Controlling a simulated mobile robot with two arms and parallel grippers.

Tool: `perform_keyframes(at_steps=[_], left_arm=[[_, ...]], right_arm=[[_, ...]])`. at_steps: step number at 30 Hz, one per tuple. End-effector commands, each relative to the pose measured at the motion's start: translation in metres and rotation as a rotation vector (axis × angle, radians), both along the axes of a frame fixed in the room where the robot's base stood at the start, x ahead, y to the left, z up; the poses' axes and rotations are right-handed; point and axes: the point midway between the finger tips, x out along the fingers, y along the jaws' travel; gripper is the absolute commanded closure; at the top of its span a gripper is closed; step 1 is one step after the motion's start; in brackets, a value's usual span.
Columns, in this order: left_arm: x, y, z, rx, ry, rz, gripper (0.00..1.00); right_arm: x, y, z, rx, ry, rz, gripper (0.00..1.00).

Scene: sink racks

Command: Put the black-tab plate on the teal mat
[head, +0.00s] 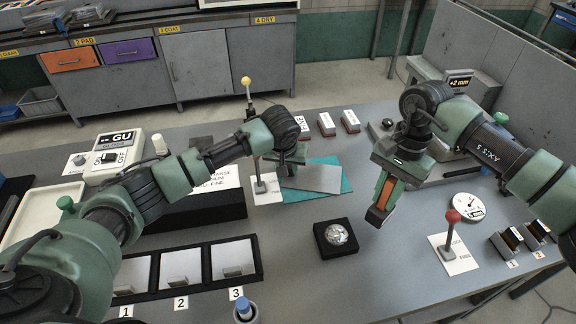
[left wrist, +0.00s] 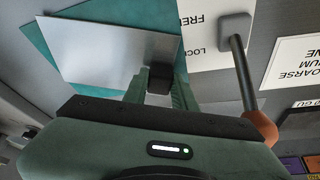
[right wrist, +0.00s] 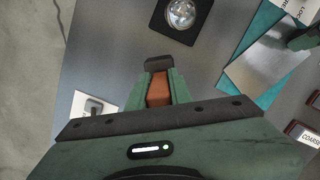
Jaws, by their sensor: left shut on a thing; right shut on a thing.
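The bare metal plate (head: 318,179) lies over the teal mat (head: 346,183), turned at an angle to it. Teal shows along several of its sides in the left wrist view (left wrist: 148,18). My left gripper (head: 289,160) is shut on the plate's black tab (left wrist: 160,78) at one edge. Whether the plate touches the mat or hovers just above it, I cannot tell. My right gripper (head: 381,212) points down over the open bench, shut on an orange-brown block (right wrist: 158,92) with a dark end. The plate also shows in the right wrist view (right wrist: 262,67).
A black pad with a shiny dome (head: 336,236) sits in front of the mat. A red-knobbed lever (head: 451,235) and dial (head: 467,207) stand at right. A yellow-knobbed lever (head: 247,92) rises behind my left gripper. Numbered slots (head: 182,268) line the front left. Small labelled blocks (head: 326,124) stand behind the mat.

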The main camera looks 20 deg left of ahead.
Motion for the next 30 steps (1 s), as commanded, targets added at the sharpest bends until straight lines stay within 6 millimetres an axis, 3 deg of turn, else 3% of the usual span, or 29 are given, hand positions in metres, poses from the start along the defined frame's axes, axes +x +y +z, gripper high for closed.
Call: perform_keyframes(at_steps=[3, 4, 6, 18, 30], left_arm=[[0.000, 0.000, -0.002, -0.001, -0.001, 0.001, 1.00], [0.000, 0.000, -0.002, -0.001, -0.001, 0.000, 0.65], [0.000, 0.000, -0.002, -0.001, -0.001, 0.000, 0.52], [-0.001, -0.001, 0.005, -0.001, -0.002, -0.001, 0.52], [-0.030, -0.006, 0.077, -0.001, -0.005, -0.002, 0.52]], right_arm=[[0.000, 0.000, 0.002, 0.001, -0.001, 0.000, 1.00], [0.000, 0.000, 0.001, 0.001, 0.000, 0.000, 1.00], [0.000, 0.000, 0.001, 0.001, 0.000, 0.000, 1.00], [0.000, 0.000, 0.000, 0.001, 0.000, 0.000, 1.00], [0.000, 0.000, -0.006, 0.001, 0.000, 0.000, 1.00]])
